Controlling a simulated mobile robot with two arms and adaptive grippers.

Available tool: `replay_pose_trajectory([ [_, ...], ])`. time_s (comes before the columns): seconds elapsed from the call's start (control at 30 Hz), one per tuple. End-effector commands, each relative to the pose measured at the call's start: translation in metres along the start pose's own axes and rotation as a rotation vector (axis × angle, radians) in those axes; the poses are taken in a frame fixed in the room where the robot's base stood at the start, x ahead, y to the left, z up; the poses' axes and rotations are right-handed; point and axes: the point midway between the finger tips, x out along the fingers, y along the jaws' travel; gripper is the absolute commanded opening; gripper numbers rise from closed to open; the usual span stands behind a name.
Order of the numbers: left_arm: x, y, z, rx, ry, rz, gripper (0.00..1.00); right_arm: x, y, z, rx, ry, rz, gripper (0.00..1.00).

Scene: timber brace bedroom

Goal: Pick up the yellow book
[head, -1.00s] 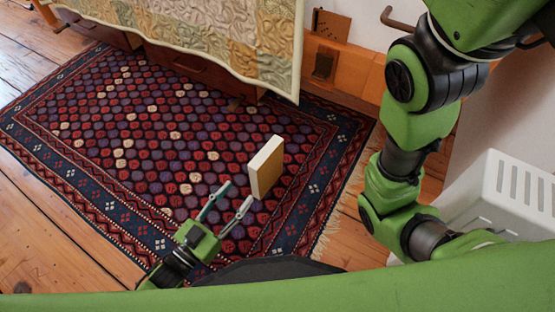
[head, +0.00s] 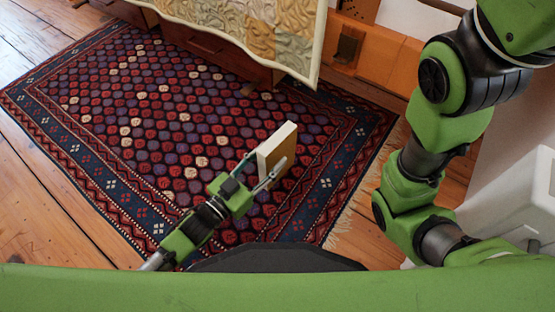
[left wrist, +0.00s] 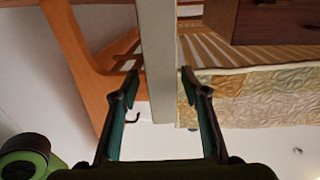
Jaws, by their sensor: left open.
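My left gripper (head: 265,170) is open, with one finger on either side of the book's near end. In the left wrist view the book (left wrist: 157,70) shows as a pale upright slab between the two spread fingers (left wrist: 160,85), with gaps visible on both sides. My right arm shows at the right of the head view; its gripper is not visible.
The rug (head: 150,130) lies on a wooden floor (head: 35,210). A bed with a quilt (head: 240,25) and wooden drawers (head: 205,50) stands behind the book. A white container (head: 515,200) is at the right, beside my right arm.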

Motion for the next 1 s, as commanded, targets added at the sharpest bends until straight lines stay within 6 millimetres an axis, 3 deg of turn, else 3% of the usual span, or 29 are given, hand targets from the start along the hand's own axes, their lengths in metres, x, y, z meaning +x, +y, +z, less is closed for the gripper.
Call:
replay_pose_trajectory([
  [0.1, 0.014, -0.002, 0.006, 0.002, 0.005, 0.001, 0.42, -0.020, -0.004, -0.007, 0.000, 0.000, 0.000, 0.00],
  [0.3, 0.035, -0.003, 0.004, 0.001, 0.005, 0.001, 0.42, -0.036, -0.008, -0.013, 0.000, 0.001, -0.001, 0.00],
  [0.67, 0.043, -0.003, 0.001, 0.000, 0.001, 0.001, 0.42, -0.038, -0.008, -0.013, 0.000, 0.000, -0.001, 0.00],
  [0.7, 0.043, -0.003, 0.001, 0.000, 0.001, 0.001, 0.39, -0.038, -0.008, -0.013, 0.000, 0.000, -0.001, 0.00],
  [0.87, 0.043, -0.003, 0.001, 0.000, 0.001, 0.001, 0.00, -0.038, -0.008, -0.013, 0.000, 0.000, -0.001, 0.00],
  [1.0, 0.043, -0.003, -0.001, 0.000, 0.005, 0.001, 0.00, -0.038, -0.008, -0.013, 0.000, 0.000, 0.000, 0.00],
])
